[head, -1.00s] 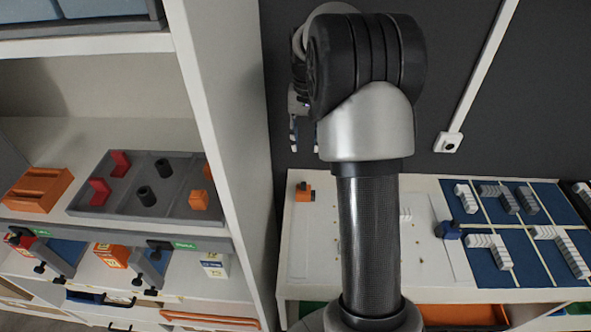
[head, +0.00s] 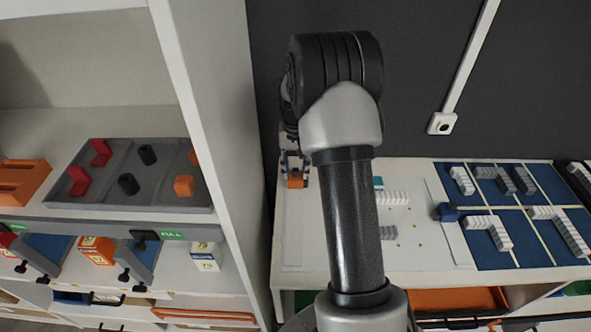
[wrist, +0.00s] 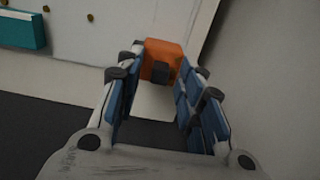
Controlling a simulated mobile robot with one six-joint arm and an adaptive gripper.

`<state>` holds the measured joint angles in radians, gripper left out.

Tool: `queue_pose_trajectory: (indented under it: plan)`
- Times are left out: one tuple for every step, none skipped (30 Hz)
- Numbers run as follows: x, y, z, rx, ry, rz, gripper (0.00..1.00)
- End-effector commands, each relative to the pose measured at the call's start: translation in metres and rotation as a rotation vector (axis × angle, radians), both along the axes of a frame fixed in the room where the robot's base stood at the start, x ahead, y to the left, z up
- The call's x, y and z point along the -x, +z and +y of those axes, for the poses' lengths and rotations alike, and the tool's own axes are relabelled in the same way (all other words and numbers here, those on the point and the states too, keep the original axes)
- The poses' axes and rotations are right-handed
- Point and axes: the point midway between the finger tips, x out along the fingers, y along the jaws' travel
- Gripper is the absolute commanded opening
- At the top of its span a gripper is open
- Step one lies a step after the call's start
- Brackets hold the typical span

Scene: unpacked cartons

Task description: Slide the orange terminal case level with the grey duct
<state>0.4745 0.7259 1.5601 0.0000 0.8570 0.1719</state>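The orange terminal case (head: 296,182) is on the left part of the white board (head: 320,225), close to the shelf's side wall. It also shows in the wrist view (wrist: 163,50) with a dark knob on its near face. My gripper (head: 294,165) is open over the case, fingers pointing down. In the wrist view the blue-padded fingers (wrist: 163,75) stand apart with the case at their tips; I cannot tell whether they touch it. A pale grey ridged strip (head: 392,198), possibly the duct, lies on the board, partly hidden by my arm.
A teal block (head: 378,183) stands by the strip. Blue trays (head: 530,185) with ridged pieces lie beyond. The shelf wall (head: 222,130) is close on the left. A wall socket (head: 442,123) is at the back.

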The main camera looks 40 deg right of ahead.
Motion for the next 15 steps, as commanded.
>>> queue_pose_trajectory:
  plan:
    - [-0.0001, -0.0024, -0.0001, 0.001, 0.0, -0.001, 0.35]
    - [-0.0002, -0.003, -0.0001, 0.001, 0.0, -0.001, 0.35]
    - [-0.0002, -0.0034, -0.0002, 0.001, 0.0, -0.001, 0.35]
    - [-0.0003, -0.0035, -0.0002, 0.001, 0.0, -0.002, 0.35]
    - [-0.0004, -0.0035, -0.0002, 0.001, 0.0, -0.002, 0.35]
    - [-0.0004, -0.0034, -0.0002, 0.001, 0.0, -0.002, 0.35]
    - [-0.0004, -0.0033, -0.0002, 0.001, 0.0, -0.002, 0.35]
    - [-0.0004, -0.0032, -0.0002, 0.001, 0.0, -0.002, 0.35]
    - [-0.0004, -0.0032, -0.0002, 0.001, 0.0, -0.002, 0.35]
    - [-0.0004, -0.0031, -0.0002, 0.001, 0.0, -0.002, 0.34]
    - [-0.0004, -0.0031, -0.0002, 0.001, 0.0, -0.002, 0.32]
    - [-0.0003, -0.0031, -0.0002, 0.001, 0.0, -0.001, 0.3]
    - [-0.0004, -0.0031, -0.0002, 0.001, 0.0, -0.001, 0.28]
    - [-0.0002, -0.0031, -0.0002, 0.001, 0.0, -0.001, 0.26]
    - [-0.0004, -0.003, -0.0002, 0.001, 0.0, -0.001, 0.23]
